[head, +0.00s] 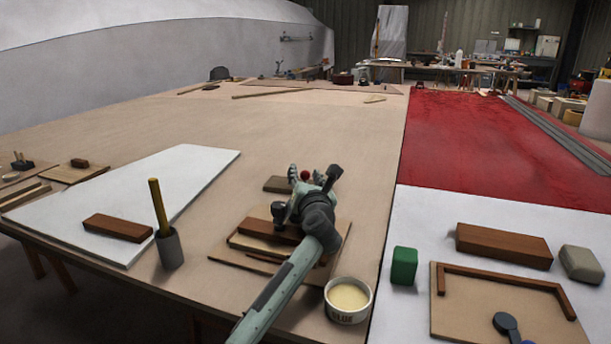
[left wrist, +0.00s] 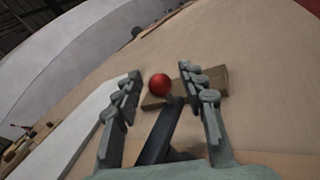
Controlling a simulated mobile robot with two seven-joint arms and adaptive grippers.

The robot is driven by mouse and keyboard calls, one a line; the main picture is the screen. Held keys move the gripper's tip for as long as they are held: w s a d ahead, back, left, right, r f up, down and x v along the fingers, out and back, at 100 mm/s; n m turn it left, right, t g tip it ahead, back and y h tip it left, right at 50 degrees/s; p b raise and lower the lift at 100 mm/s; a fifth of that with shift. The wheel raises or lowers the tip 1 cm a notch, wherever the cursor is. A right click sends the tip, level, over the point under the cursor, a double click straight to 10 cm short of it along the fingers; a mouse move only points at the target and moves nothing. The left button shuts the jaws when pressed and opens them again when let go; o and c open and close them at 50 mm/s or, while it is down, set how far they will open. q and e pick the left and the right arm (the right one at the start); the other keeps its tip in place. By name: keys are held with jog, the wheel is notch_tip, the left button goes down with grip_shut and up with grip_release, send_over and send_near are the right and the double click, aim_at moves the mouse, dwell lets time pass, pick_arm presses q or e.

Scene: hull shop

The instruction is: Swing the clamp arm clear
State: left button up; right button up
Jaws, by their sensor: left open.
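The clamp arm is a dark bar (left wrist: 160,132) with a red ball knob (left wrist: 159,84) at its far end. The red knob (head: 305,175) also shows in the head view, at the tip of my left gripper (head: 306,178). In the left wrist view, my left gripper (left wrist: 161,82) is open, with one finger on each side of the knob and bar. I see gaps between the fingers and the bar. The rest of the clamp is hidden under my gripper and wrist, above a board (head: 222,258) with brown wooden strips. My right gripper is not in view.
A small wooden block (head: 277,184) lies just beyond the knob. A glue pot (head: 348,307) stands right of my forearm; a grey cup (head: 170,250) with a yellow stick stands left. A green block (head: 403,266) is farther right. The table (head: 300,125) beyond is mostly clear.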

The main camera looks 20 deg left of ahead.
pick_arm(q)
grip_shut()
dwell(0.5)
